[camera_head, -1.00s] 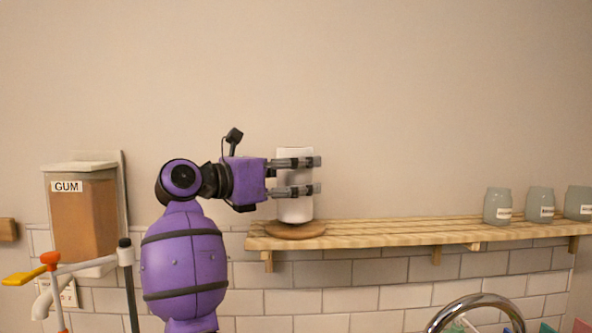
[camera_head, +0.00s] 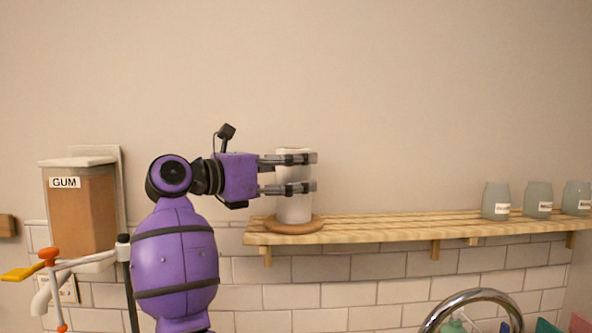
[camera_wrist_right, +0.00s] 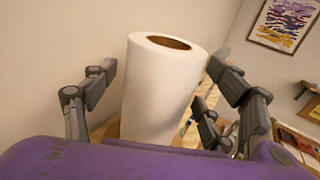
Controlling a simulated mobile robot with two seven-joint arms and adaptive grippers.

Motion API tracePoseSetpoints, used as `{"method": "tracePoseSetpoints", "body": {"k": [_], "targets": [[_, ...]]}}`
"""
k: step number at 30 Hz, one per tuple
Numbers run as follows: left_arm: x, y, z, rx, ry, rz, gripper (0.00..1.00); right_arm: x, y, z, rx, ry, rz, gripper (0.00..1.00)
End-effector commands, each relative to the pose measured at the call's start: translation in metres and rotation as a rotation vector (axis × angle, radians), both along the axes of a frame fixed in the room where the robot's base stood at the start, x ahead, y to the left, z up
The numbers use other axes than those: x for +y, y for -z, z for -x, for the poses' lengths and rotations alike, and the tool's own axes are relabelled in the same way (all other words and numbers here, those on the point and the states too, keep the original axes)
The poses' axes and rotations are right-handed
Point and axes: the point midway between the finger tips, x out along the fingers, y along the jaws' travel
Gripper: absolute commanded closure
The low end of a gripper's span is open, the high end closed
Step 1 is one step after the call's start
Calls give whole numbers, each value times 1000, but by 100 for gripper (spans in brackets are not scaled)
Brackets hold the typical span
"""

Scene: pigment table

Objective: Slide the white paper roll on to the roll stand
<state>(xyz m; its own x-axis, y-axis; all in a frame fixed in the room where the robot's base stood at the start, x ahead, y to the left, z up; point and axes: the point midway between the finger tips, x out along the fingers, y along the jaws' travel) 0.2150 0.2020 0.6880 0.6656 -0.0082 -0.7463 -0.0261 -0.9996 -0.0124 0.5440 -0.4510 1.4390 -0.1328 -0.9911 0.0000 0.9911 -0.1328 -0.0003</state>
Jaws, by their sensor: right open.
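The white paper roll (camera_head: 294,207) stands about upright over the round wooden base of the roll stand (camera_head: 318,226), at the left end of the shelf. Any post of the stand is hidden by the roll. My right gripper (camera_head: 315,172) reaches in from the left, its fingers level and passing across the roll. In the right wrist view the roll (camera_wrist_right: 160,95) is between the fingers, with gaps at the sides, and its brown core hole faces up. My right gripper is open. My left gripper is not in view.
The slatted wooden shelf (camera_head: 400,228) runs right along the wall and has clear room up to several grey jars (camera_head: 538,200). A GUM container (camera_head: 80,210) hangs at the left. A chrome faucet (camera_head: 470,297) arches below.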

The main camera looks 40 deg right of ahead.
Motion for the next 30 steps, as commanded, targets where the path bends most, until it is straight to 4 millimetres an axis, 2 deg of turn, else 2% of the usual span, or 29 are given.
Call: {"method": "tracePoseSetpoints", "body": {"k": [9, 15, 20, 30], "targets": [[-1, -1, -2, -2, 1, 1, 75, 68, 0, -10, 1, -6, 0, 22], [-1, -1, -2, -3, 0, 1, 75, 97, 0, -13, 0, -3, 0, 22], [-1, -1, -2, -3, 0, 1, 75, 105, 0, -14, -1, -2, 1, 22], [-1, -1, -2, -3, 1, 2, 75, 106, 0, -14, -1, -2, 1, 22]]}}
